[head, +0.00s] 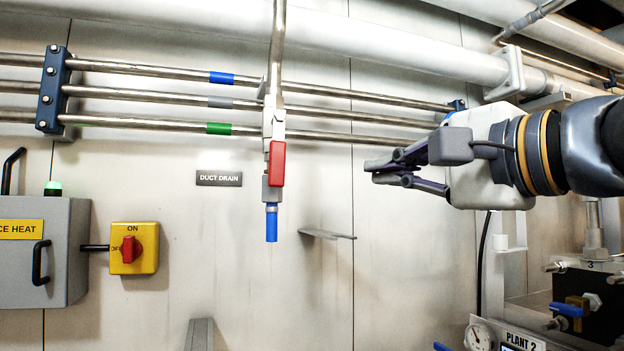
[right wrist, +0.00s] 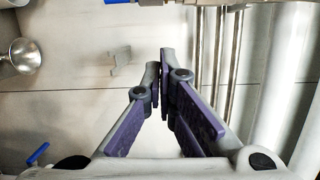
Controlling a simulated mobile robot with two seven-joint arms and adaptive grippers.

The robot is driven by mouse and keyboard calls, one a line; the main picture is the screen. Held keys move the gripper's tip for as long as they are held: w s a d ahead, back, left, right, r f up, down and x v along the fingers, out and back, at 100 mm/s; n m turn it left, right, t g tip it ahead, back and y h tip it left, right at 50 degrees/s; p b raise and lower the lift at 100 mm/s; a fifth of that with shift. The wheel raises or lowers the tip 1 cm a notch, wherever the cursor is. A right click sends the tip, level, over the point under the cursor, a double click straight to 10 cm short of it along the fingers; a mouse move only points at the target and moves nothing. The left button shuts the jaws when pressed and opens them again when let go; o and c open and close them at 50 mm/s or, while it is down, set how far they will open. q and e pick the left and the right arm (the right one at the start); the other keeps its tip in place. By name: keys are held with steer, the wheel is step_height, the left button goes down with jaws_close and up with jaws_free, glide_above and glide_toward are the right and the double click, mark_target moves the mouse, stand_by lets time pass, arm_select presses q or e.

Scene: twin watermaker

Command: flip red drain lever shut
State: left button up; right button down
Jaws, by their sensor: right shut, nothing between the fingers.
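The red drain lever (head: 277,163) is on the valve of a thin vertical drain pipe (head: 278,45), above a blue outlet tip (head: 271,222). The lever hangs straight down, in line with the pipe. My right gripper (head: 370,172) is to the right of the lever at about its height, pointing left, with a clear gap between them. Its purple-padded fingers meet at the tips in the right wrist view (right wrist: 161,62), with nothing between them. The red lever does not show in the right wrist view. My left gripper is out of view.
Three horizontal pipes (head: 330,92) run behind the drain pipe. A small metal bracket (head: 327,234) juts from the wall below my right gripper. A "DUCT DRAIN" sign (head: 219,178) and a yellow switch box (head: 134,249) are to the left. The wall between lever and gripper is clear.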

mark_target(278, 147)
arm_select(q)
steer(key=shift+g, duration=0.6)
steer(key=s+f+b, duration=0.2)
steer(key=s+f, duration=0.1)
arm_select(e)
steer(key=w+a, duration=0.7)
steer(key=a, duration=0.2)
steer(key=shift+w, duration=0.15)
steer(key=shift+r, duration=0.1)
